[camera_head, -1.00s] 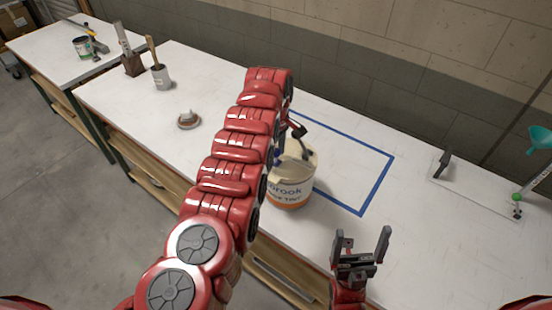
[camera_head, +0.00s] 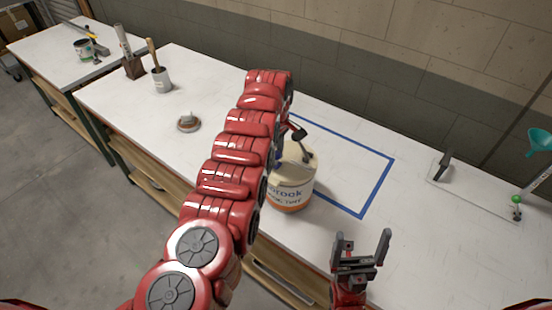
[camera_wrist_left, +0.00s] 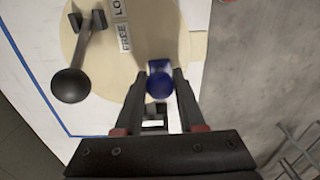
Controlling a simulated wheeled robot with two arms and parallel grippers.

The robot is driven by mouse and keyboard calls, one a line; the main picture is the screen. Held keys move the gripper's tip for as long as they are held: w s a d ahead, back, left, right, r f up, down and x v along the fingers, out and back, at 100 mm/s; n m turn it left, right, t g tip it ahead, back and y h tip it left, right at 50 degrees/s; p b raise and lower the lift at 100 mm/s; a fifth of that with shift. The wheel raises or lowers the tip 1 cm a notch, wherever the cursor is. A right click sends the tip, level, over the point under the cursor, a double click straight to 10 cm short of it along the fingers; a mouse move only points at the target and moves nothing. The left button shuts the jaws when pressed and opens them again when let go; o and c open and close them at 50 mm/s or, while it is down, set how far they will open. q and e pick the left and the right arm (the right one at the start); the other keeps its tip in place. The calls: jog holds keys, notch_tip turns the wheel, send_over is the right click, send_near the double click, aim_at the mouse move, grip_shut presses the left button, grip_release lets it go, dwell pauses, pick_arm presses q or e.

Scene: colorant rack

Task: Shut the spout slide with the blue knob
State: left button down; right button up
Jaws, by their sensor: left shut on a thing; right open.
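The tub (camera_head: 291,190), cream with an orange band and lettering, stands on the table and is partly hidden behind my left arm in the head view. The blue knob (camera_wrist_left: 159,84) is on its cream lid (camera_wrist_left: 196,48) in the left wrist view. My left gripper (camera_wrist_left: 160,76) is shut on the blue knob, one finger on each side. Beside it on the lid are a dark lever with a round black knob (camera_wrist_left: 71,86) and labels reading "FREE" and "LO" (camera_wrist_left: 124,37). My right gripper (camera_head: 361,246) is open and empty by the table's front edge.
A blue tape outline (camera_head: 378,182) marks the table right of the tub. A small round dish (camera_head: 188,125), a grey cup with a brush (camera_head: 161,80) and a dark block (camera_head: 133,67) stand left. A green funnel stand (camera_head: 538,142) is far right.

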pick_arm(q)
jog(key=shift+s, duration=0.1)
jog(key=shift+s+p, duration=0.25)
jog(key=shift+p, duration=0.3)
jog(key=shift+s+a+p, duration=0.3)
jog(key=shift+s+p, duration=0.1)
jog(key=shift+p, duration=0.05)
jog(key=shift+s+a, duration=0.2)
jog(key=shift+a, duration=0.05)
jog(key=shift+p, duration=0.3)
